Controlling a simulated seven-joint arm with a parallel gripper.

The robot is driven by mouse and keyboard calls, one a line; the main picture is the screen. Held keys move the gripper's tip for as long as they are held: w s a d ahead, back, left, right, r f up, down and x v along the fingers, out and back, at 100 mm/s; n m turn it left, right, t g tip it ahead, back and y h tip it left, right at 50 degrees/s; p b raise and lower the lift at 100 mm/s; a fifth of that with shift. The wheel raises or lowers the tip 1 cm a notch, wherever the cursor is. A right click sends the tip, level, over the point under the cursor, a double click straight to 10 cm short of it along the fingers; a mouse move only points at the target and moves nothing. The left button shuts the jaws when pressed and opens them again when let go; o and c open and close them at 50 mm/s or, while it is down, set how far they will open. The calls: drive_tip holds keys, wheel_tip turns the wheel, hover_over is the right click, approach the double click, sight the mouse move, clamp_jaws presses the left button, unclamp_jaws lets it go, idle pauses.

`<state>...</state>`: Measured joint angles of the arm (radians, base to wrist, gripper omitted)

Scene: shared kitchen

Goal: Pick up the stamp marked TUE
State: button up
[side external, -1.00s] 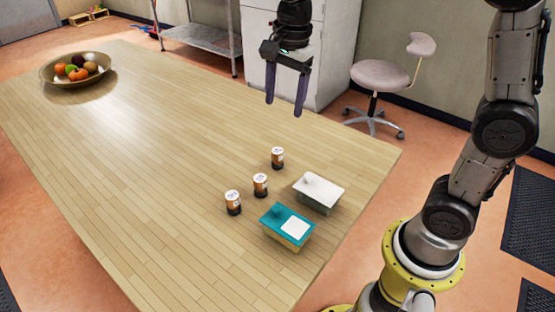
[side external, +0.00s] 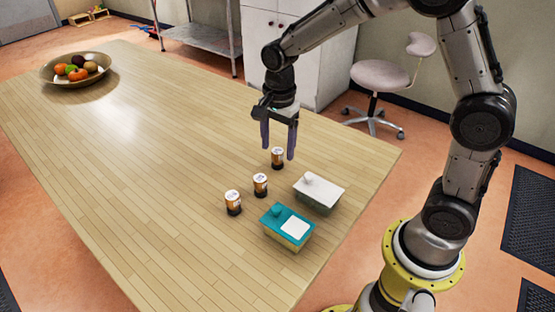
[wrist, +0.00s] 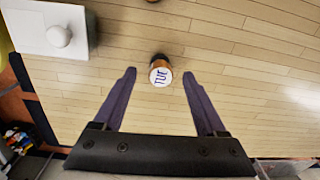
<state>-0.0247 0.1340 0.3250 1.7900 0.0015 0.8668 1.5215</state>
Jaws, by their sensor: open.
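The stamp marked TUE (wrist: 160,76) shows its white top with dark letters in the wrist view, in line with the gap between my fingertips. In the side external view it appears to be the farthest of three small brown-and-white stamps (side external: 277,160), standing upright on the table. My gripper (side external: 278,148) is open and empty, pointing down above that stamp. In the wrist view my gripper's fingers (wrist: 159,74) spread on either side of the stamp, with no contact seen. The other two stamps, a middle one (side external: 260,185) and a left one (side external: 233,203), stand nearer the camera.
A white-lidded box (side external: 318,194) and a teal-lidded box (side external: 287,228) stand right of the stamps. A fruit bowl (side external: 75,70) sits at the far left of the wooden table (side external: 130,180). The table's middle is clear.

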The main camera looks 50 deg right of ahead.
sight(278, 151)
wheel_tip(278, 151, down, 4)
drive_tip(key=shift+w+d, duration=0.1)
clamp_jaws()
idle(0.5)
